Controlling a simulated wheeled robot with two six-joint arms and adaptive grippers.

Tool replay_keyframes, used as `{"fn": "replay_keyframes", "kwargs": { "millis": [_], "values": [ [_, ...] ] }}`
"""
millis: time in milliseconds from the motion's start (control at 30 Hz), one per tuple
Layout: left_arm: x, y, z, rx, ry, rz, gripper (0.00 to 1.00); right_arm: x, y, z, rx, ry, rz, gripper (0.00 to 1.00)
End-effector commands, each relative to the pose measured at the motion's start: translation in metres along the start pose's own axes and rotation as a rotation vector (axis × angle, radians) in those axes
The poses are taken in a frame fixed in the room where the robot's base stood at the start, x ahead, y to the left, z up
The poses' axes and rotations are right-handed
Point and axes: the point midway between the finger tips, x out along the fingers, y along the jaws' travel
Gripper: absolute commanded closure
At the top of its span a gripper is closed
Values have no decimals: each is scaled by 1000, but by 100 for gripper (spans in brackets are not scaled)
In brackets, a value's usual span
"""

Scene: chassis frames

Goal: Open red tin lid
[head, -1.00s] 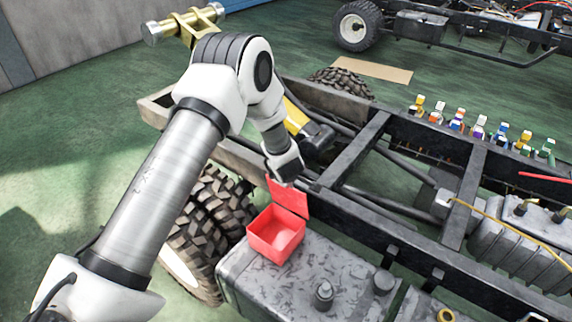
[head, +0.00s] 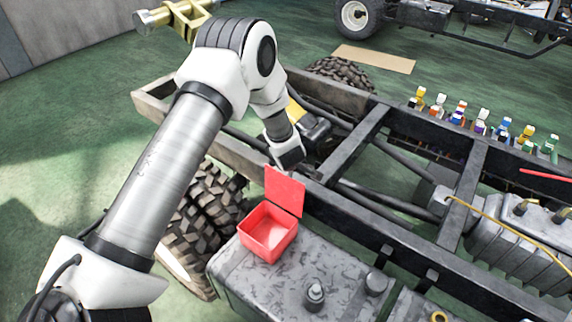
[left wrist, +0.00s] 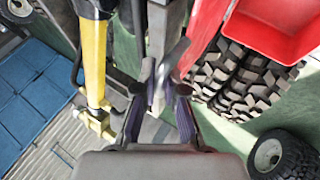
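The red tin (head: 266,240) stands open on the grey mottled tank beside the chassis rail. Its lid (head: 285,192) stands up at the tin's far edge, and the inside shows empty. My left arm's wrist end (head: 287,152) is just behind and above the lid; the lid hides its fingers there. In the left wrist view my left gripper (left wrist: 158,82) has its two fingers apart with nothing between them. The tin (left wrist: 285,35) and lid (left wrist: 203,25) show at the upper right there, to the side of the fingers. My right gripper is in neither view.
The grey tank (head: 295,285) carries the tin, with caps on its right part. Black chassis rails (head: 350,215) run behind it. A large tyre (head: 205,220) is at the left. Several coloured connectors (head: 480,125) line the far rail. A yellow part (left wrist: 93,60) lies near the fingers.

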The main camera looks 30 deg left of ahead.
Motion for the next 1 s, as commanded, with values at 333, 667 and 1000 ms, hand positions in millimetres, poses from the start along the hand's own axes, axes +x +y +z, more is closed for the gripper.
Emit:
{"fn": "replay_keyframes", "kwargs": {
  "millis": [333, 667, 1000],
  "values": [
    [0, 0, 0, 0, 0, 1, 64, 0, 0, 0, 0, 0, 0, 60],
    [-46, 2, 0, 2, 0, 4, 64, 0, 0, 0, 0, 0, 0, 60],
    [-116, 1, 0, 0, 1, 2, 64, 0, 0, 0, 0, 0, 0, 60]
  ]
}}
